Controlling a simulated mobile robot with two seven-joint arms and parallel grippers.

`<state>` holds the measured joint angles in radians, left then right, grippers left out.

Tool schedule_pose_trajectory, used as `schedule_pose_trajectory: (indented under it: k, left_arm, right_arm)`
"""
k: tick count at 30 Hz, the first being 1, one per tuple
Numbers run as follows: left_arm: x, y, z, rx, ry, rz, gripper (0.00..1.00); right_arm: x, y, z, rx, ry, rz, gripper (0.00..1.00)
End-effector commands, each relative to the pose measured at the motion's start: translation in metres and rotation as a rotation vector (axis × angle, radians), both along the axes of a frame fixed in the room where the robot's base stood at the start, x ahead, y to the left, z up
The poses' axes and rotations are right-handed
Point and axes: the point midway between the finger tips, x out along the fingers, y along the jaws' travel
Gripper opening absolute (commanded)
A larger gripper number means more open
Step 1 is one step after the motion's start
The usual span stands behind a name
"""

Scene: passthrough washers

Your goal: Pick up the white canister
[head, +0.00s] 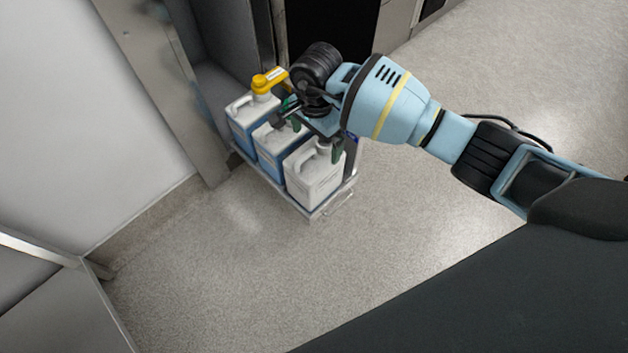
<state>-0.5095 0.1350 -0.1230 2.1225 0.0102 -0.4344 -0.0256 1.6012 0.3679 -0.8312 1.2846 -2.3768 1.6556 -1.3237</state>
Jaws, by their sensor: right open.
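Three white canisters stand upright in a row. The far-left canister (240,108) has a yellow cap with a spout. The middle canister (268,141) is partly covered by my gripper. The nearest canister (313,182) shows its white body most fully, and its top is partly hidden. My right gripper (308,136) is open, with its fingers over the tops of the middle and nearest canisters. I cannot tell whether the fingers touch either canister. My left gripper is not in view.
The canisters stand in a low metal tray (311,214) with a handle at the front right. Metal cabinet posts and a dark opening are behind it. A white wall (85,110) is at left, and a pale panel stands at the lower left. The speckled floor (220,265) in front is clear.

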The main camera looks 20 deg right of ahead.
Motion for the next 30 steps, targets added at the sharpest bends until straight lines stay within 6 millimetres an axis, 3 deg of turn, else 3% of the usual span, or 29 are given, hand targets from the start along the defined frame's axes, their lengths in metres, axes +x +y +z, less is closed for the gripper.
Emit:
schedule_pose_trajectory:
  k: [8, 18, 28, 30]
  left_arm:
    - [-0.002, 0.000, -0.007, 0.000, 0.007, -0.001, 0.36]
    - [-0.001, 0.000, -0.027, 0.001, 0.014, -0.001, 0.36]
    - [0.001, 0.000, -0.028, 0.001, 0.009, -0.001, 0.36]
    - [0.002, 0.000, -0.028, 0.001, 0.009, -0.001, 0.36]
  right_arm:
    - [-0.001, 0.001, -0.014, 0.002, 0.002, 0.000, 1.00]
    - [-0.002, 0.004, -0.056, 0.002, 0.002, -0.002, 1.00]
    - [-0.001, 0.004, -0.061, 0.002, 0.000, -0.001, 1.00]
    - [-0.001, 0.004, -0.061, 0.002, 0.000, -0.001, 0.92]
